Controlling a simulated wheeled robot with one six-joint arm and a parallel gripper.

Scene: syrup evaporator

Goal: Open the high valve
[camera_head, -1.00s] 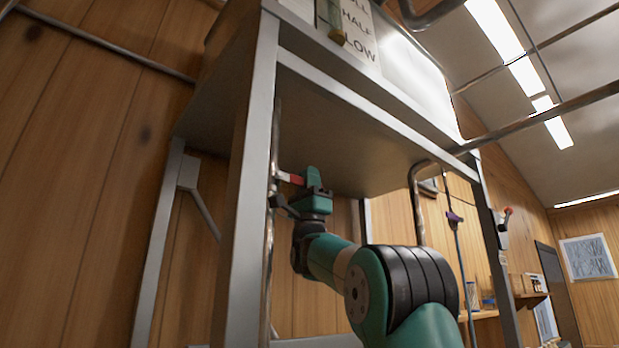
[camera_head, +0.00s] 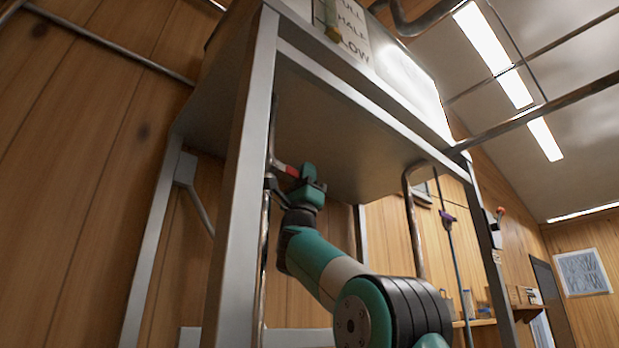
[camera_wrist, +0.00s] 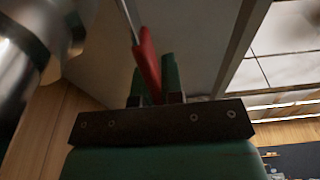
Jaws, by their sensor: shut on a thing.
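The high valve shows as a red lever handle (camera_head: 287,169) on a vertical metal pipe (camera_head: 270,150) under the raised tank (camera_head: 340,130). In the wrist view the red handle (camera_wrist: 148,62) runs between the two green fingers of my gripper (camera_wrist: 155,80), with a thin metal stem above it. My gripper (camera_head: 308,178) is shut on the handle, just right of the pipe in the head view. The pipe (camera_wrist: 30,60) fills the left of the wrist view. The valve body is partly hidden behind the frame's front leg and my gripper.
The tank's grey frame leg (camera_head: 240,170) stands close left of my gripper. The tank's underside is just above. A second pipe (camera_head: 412,215) comes down at the right. A gauge sign (camera_head: 350,32) marked full, half and low is on the tank.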

